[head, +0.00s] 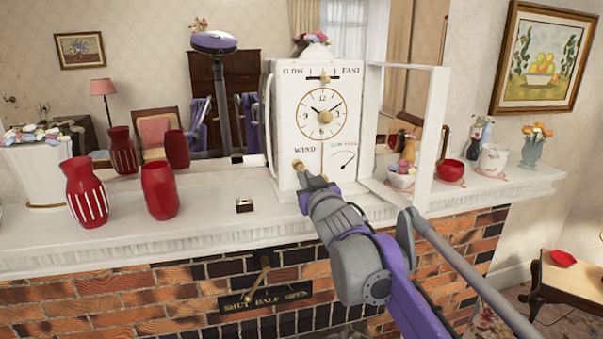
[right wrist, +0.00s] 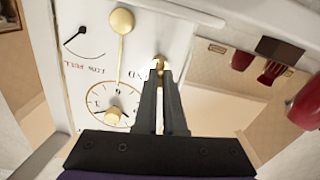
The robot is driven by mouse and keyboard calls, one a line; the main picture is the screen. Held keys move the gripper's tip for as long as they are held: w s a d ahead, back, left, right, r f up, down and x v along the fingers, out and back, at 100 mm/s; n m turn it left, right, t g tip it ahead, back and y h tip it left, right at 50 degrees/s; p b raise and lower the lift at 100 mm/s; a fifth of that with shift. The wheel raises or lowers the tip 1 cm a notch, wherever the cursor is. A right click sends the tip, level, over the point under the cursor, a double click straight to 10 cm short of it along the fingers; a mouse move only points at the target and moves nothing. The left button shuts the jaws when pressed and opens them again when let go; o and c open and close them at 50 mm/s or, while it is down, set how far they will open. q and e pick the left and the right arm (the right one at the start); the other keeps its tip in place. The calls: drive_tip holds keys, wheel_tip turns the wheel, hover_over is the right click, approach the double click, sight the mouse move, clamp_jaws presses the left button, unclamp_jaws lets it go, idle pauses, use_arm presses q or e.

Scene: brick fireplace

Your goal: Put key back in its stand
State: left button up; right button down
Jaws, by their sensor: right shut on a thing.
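My right gripper (head: 310,182) is at the lower left front of the white clock (head: 285,115), just below the word WIND. It is shut on a small brass key (head: 298,165). In the right wrist view, the fingertips (right wrist: 162,80) meet at the brass key (right wrist: 159,64), beside the WIND lettering. I cannot tell whether the key sits in the clock's winding hole or only in front of it. A small block with a dark top, apparently the stand (head: 245,205), is on the mantel, left of the clock and apart from the gripper. My left gripper is not in view.
The clock's glazed door (head: 440,125) stands open at the right. Red vases (head: 160,190) are on the mantel at the left. A red pot (head: 451,170) and flower vases are at the right. The mantel (head: 205,222) is bare around the stand. A mirror behind shows reflections.

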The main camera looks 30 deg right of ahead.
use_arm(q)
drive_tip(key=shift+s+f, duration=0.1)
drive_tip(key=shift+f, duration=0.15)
use_arm(e)
drive_tip(key=shift+v, duration=1.5)
drive_tip(key=shift+s+a, duration=0.1)
drive_tip(key=shift+s, duration=0.3)
